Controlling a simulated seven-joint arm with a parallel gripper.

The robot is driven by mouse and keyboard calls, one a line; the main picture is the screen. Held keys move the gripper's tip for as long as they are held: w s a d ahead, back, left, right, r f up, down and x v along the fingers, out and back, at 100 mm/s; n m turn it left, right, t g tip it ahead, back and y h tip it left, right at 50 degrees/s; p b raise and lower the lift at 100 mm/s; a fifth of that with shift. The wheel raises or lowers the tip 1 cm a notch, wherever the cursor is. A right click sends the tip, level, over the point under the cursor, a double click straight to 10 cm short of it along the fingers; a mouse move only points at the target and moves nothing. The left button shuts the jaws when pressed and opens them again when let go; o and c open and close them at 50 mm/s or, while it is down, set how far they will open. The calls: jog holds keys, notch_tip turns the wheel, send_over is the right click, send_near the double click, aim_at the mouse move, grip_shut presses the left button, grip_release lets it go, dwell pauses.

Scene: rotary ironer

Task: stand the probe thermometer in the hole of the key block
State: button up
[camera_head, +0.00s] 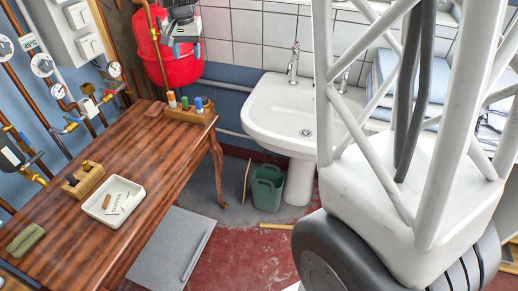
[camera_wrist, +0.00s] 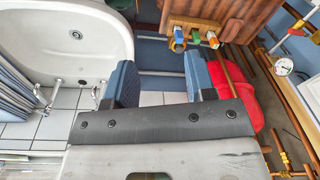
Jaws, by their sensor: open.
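A wooden block (camera_head: 189,117) with upright orange, green and blue pieces stands at the far right corner of the wooden table; it looks like the key block and also shows at the top of the wrist view (camera_wrist: 205,24). Its free hole cannot be made out. A white tray (camera_head: 87,211) marked SERVICE holds small thin items; one may be the probe thermometer, too small to tell. My gripper (camera_head: 184,47) is in front of the red tank, beyond the table's far end. In the wrist view my gripper (camera_wrist: 161,85) is open and empty between blue-padded fingers.
A tan block (camera_head: 83,180) and a green object (camera_head: 25,241) lie on the wooden table (camera_head: 130,150). Copper pipes and gauges line the left wall. The red tank (camera_head: 175,62) hangs behind my gripper.

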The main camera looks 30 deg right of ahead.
jog(key=s+d+r+n, duration=0.2)
jog(key=s, duration=2.1)
jog(key=s+f+n, duration=0.1)
jog(key=s+f, duration=0.2)
jog(key=s, duration=0.6)
jog(key=s+d+f+n+t, duration=0.1)
jog(key=s+f, duration=0.2)
jog(key=s, duration=0.7)
jog(key=shift+f+n, duration=0.15)
jog(key=shift+n, duration=0.25)
